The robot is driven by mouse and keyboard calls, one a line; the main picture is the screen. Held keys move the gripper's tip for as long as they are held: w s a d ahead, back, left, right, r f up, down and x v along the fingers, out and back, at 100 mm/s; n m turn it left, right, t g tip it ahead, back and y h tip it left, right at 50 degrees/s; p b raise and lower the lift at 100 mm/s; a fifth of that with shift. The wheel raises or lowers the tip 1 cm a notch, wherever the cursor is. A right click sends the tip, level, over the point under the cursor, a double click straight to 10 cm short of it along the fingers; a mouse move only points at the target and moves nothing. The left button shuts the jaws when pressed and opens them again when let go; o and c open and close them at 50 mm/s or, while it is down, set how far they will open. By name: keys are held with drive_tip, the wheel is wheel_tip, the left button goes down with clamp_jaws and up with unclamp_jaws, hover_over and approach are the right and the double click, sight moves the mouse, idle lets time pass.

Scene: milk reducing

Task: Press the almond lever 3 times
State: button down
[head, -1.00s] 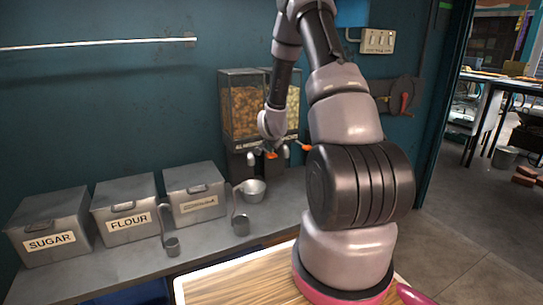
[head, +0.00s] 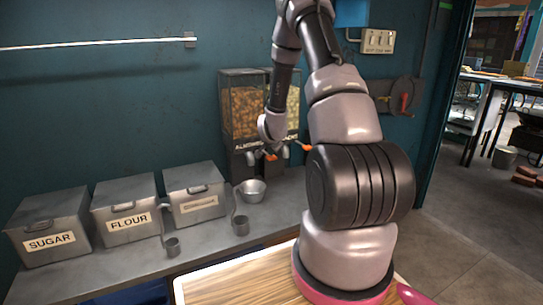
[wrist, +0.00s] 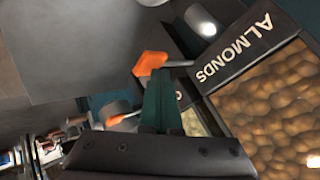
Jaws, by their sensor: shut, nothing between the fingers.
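The almond dispenser (head: 243,108) is a clear-fronted hopper of brown nuts against the wall. Its label and nuts also show at the right of the wrist view (wrist: 285,110). The almond lever, with its orange tip (head: 271,157), sits below the hopper front. In the wrist view this orange tip (wrist: 150,63) is on a thin metal rod, right at the end of my fingers. My gripper (wrist: 165,72) is shut and empty, its greenish fingers together beside the lever tip. I cannot tell whether they touch it. In the head view my gripper (head: 268,146) is just above the lever, its fingertips hard to see.
A second hopper (head: 293,105) stands on the right, with its own orange-tipped lever (head: 306,147). A metal bowl (head: 252,191) sits on the counter below. Sugar (head: 48,242) and flour (head: 126,221) bins and small metal cups (head: 240,226) are to the left.

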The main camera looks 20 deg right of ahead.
drive_tip(key=shift+f, duration=0.6)
idle(0.3)
drive_tip(key=shift+r, duration=1.7)
drive_tip(key=shift+r, duration=2.55)
drive_tip(key=shift+r, duration=1.9)
